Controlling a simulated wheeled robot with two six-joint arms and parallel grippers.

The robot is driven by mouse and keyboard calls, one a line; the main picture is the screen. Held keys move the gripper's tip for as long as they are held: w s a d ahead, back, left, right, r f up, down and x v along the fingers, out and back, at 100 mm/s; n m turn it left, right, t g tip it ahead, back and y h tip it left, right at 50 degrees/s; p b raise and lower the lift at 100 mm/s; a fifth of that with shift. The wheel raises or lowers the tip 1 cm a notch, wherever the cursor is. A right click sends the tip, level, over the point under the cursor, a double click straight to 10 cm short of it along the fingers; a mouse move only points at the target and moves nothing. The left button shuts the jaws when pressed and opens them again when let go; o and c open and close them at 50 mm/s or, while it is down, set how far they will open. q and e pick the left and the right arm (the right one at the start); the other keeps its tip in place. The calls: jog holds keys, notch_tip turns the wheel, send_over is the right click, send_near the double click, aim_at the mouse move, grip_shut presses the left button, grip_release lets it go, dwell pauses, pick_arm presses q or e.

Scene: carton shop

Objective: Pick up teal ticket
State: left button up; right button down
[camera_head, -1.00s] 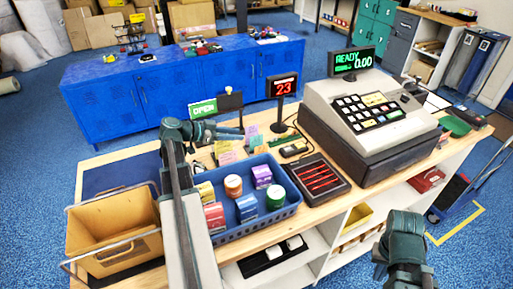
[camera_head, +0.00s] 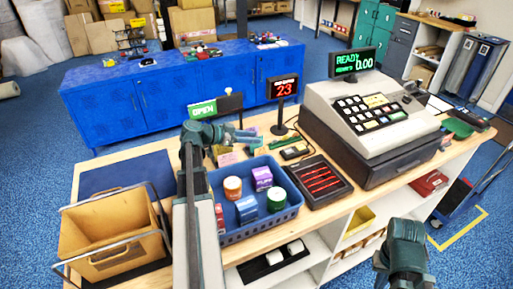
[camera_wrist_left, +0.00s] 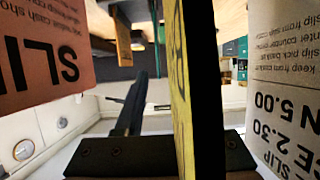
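My left gripper (camera_head: 245,136) is over the ticket group behind the blue basket, pointing right in the head view. A light teal patch, possibly the teal ticket (camera_head: 247,132), shows at its fingertips. I cannot tell whether the fingers touch it or how far apart they are. In the left wrist view, a yellow ticket (camera_wrist_left: 179,85) stands nearly edge-on beside a dark upright part. A salmon slip (camera_wrist_left: 45,55) is at left and a pale printed slip (camera_wrist_left: 283,90) at right. No teal ticket is clear there. My right gripper (camera_head: 403,268) is low at the right, its fingers cut off.
The blue basket (camera_head: 262,225) holds boxes and round tins. An orange-tan bin (camera_head: 110,240) stands left, a cash register (camera_head: 375,125) right. A dark tray (camera_head: 318,182) lies beside the basket.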

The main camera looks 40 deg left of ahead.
pick_arm(q)
grip_shut()
dwell(1.3)
